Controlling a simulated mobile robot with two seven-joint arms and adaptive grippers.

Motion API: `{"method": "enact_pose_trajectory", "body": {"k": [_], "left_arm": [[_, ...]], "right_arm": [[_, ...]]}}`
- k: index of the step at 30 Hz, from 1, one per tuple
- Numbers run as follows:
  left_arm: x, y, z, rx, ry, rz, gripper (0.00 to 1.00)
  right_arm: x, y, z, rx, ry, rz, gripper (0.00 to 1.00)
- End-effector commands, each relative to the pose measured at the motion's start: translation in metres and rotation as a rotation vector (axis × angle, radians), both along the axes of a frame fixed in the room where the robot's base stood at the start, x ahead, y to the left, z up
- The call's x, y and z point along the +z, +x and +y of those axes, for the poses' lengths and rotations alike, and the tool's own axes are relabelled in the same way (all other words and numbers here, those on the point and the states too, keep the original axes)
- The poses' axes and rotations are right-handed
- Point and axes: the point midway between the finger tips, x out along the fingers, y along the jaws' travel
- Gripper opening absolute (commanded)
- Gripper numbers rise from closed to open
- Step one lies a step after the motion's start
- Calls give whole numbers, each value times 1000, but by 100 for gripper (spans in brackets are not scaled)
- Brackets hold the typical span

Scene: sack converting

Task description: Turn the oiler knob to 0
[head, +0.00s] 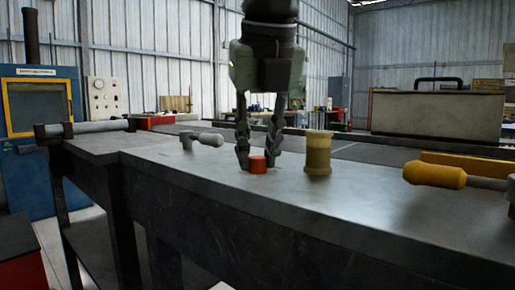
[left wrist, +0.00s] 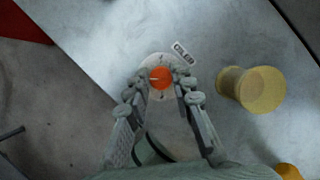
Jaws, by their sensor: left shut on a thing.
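The oiler knob (head: 258,164) is a small orange-red cylinder on the grey metal bench top. In the left wrist view the knob (left wrist: 160,77) shows from above with a pale line on its face, in the middle of a light round dial plate (left wrist: 158,96). A small printed label (left wrist: 183,51) lies beside the dial; its text is too small to read. My left gripper (head: 257,160) points straight down, with its fingers on either side of the knob, shut on it. In the left wrist view the fingertips (left wrist: 161,82) flank the knob. My right gripper is not in view.
A yellow spool (head: 318,153) stands on the bench just right of the knob. A grey handle (head: 203,139) is to the left, a yellow-gripped lever (head: 435,175) to the right. The bench's front edge (head: 250,212) is close to the knob.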

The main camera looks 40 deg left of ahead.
Motion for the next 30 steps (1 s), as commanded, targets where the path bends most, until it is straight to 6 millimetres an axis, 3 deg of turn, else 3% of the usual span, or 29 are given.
{"method": "enact_pose_trajectory", "body": {"k": [16, 17, 21, 30], "left_arm": [[0, 0, 0, 24, -2, -1, 0], [0, 0, 0, 24, -2, -1, 27], [0, 0, 0, 23, -1, 0, 44], [1, 0, -1, 23, -1, -1, 44]], "right_arm": [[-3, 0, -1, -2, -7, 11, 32], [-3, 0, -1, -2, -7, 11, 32], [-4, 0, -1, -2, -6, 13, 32], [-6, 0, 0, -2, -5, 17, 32]]}}
